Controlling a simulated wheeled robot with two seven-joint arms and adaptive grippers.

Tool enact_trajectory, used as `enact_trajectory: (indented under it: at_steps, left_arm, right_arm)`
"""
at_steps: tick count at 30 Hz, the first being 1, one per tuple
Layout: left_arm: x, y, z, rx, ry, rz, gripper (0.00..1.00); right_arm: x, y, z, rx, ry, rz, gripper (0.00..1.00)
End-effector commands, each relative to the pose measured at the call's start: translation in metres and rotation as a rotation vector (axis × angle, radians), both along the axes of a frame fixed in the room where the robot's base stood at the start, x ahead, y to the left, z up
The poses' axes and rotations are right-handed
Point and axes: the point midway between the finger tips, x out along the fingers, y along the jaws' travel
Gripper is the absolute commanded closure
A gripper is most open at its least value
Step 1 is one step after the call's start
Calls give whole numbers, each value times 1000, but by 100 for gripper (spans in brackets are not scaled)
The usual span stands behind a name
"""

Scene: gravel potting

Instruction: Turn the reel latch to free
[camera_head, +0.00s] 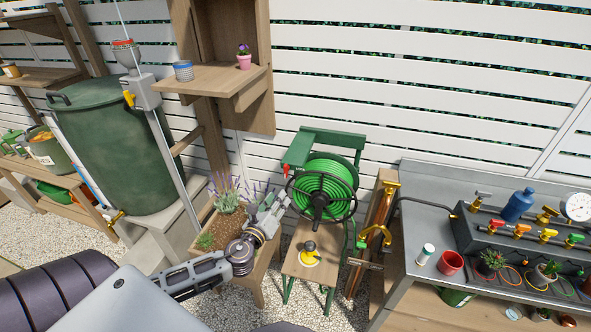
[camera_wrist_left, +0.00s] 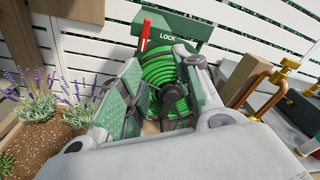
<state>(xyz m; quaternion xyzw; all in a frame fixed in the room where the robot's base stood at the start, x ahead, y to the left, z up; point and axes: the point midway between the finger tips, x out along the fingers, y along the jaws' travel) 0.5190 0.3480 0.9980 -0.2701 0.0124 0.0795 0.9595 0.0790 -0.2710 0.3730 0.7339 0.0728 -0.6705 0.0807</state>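The reel latch is a small red lever (camera_head: 286,170) at the left of the hose reel's green frame (camera_head: 332,138). In the left wrist view the red lever (camera_wrist_left: 145,35) stands nearly upright, tilted slightly right, beside the word LOCK on the frame. The reel (camera_head: 322,187) carries a coiled green hose and a dark spoked wheel. My left gripper (camera_head: 273,203) is just below and left of the latch, in front of the reel. In the wrist view its fingers (camera_wrist_left: 158,85) are spread with nothing held between them; the latch shows beyond them. My right gripper is out of view.
A planter with lavender (camera_head: 228,195) is close to the left of my left gripper. A wooden stool with a yellow and black item (camera_head: 309,254) stands below the reel. A grey bench (camera_head: 410,268) with valves and pots is at the right. A green barrel (camera_head: 115,145) stands left.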

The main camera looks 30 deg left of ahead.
Motion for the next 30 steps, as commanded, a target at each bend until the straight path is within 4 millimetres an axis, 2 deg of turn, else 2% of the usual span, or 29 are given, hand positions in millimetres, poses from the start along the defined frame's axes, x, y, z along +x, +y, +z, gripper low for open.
enact_trajectory:
  at_steps: [6,13,18,30]
  left_arm:
    - [-2,10,15,287,-9,45,67]
    - [-4,18,17,484,28,72,67]
    - [-4,18,16,544,41,69,67]
    - [-3,18,16,550,41,68,67]
  right_arm:
    - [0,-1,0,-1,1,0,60]
    - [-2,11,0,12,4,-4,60]
    - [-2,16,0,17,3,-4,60]
    - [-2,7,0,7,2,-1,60]
